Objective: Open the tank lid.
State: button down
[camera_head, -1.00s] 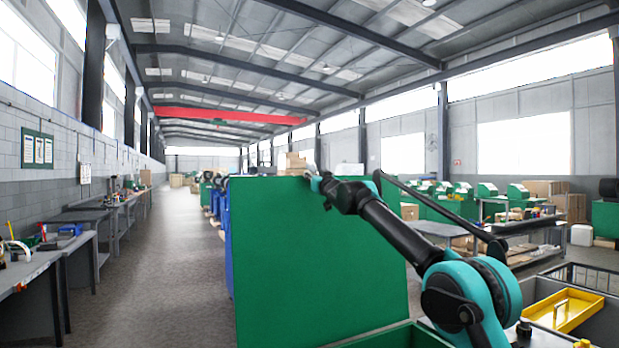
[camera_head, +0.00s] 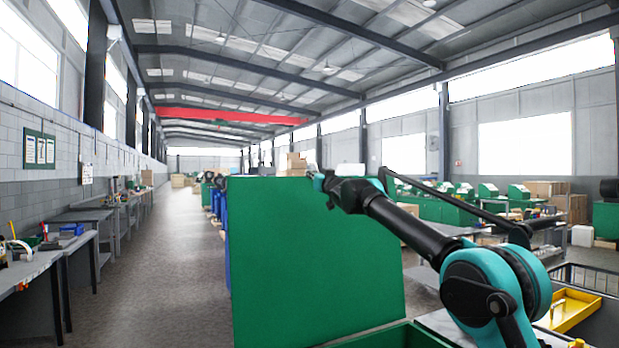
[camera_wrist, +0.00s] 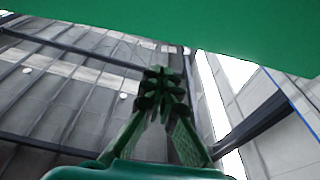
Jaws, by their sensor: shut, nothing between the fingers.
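The tank lid (camera_head: 315,262) is a large flat green panel standing upright in the middle of the head view. Below it, the green rim of the tank (camera_head: 395,337) shows at the bottom edge. My gripper (camera_head: 322,183) is at the lid's top edge, right of its middle; whether it touches cannot be told. In the wrist view the fingers of my gripper (camera_wrist: 163,92) meet at the tips with nothing between them. A green surface, likely the lid (camera_wrist: 190,28), fills the top of that view. The tank's inside is hidden.
A yellow tray (camera_head: 568,308) sits in a dark cart at the lower right. Workbenches (camera_head: 40,262) line the left wall, with a clear grey aisle (camera_head: 165,270) beside them. Green machines and boxes stand behind on the right.

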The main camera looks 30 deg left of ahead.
jog(key=s+d+r, duration=0.1)
jog(key=s+d, duration=0.4)
jog(key=d, duration=0.2)
jog(key=w+d+f+m+t+h, duration=0.1)
jog(key=w+d+f+m+h, duration=0.2)
jog(key=d+f, duration=0.6)
jog(key=w+d+f+m+t+h, duration=0.15)
jog(key=w+d+f+h, duration=0.35)
jog(key=d, duration=0.7)
jog(key=s+d+f+m+g+h, duration=0.1)
jog(key=s+d+f+h, duration=0.2)
jog(key=d+f, duration=0.55)
jog(key=s+d+f+m+g+h, duration=0.1)
jog(key=s+d+f+m+h, duration=0.1)
jog(key=d+f, duration=0.65)
jog(key=s+d+f+m+g+h, duration=0.2)
jog(key=s+d+f+g+h, duration=0.15)
jog(key=s+d+f, duration=1.25)
jog(key=s+d+f+g, duration=0.2)
jog(key=s+d+f, duration=0.2)
jog(key=s+f, duration=0.4)
jog(key=s+d+f+g, duration=0.3)
jog(key=s+f, duration=0.5)
jog(key=s, duration=0.6)
jog(key=shift+s+d+f+m, duration=0.15)
jog(key=shift+d+f+m, duration=0.3)
jog(key=shift+d, duration=0.15)
